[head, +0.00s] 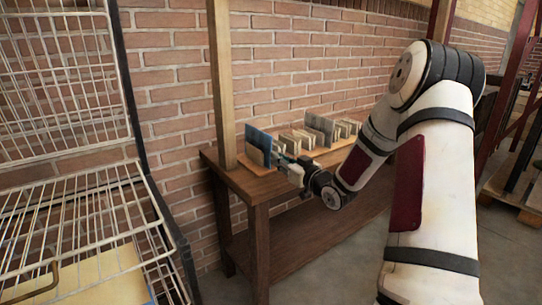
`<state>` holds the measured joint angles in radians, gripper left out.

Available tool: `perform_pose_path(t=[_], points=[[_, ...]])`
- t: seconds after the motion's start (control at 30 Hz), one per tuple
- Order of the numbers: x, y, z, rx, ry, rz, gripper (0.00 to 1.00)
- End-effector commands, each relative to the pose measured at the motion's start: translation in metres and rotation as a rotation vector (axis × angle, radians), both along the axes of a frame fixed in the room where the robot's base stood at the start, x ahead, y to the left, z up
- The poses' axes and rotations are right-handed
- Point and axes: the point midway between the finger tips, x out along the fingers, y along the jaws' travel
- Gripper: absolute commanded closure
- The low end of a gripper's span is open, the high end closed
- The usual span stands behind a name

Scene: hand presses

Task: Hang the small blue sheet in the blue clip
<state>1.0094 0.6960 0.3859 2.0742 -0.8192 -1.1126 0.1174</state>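A blue sheet (260,139) stands upright at the left end of a row on the wooden table. My gripper (281,156) is at the table, just right of the blue sheet and low beside the row. It is small and far off, so I cannot tell whether its fingers are open or shut, or whether they touch a sheet. I cannot make out a blue clip in this view.
Several pale and grey sheets (318,128) stand in the row along the brown table (234,180), against a brick wall. A wooden post (221,80) rises at the table's left end. A white wire rack (75,215) fills the left. The table's lower shelf (310,240) is bare.

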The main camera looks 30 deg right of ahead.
Motion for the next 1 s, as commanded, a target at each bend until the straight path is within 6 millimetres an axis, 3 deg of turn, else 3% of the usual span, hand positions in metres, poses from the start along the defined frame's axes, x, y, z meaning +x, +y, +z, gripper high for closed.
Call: perform_pose_path(t=[0.3, 0.8, 0.93, 1.0], points=[[0.038, 0.002, -0.001, 0.0, -0.001, 0.002, 0.84], [0.049, 0.002, 0.0, 0.0, 0.001, 0.0, 0.84], [0.049, 0.002, 0.0, 0.0, 0.001, 0.0, 0.98], [0.048, 0.002, 0.0, 0.0, 0.0, 0.0, 1.0]])
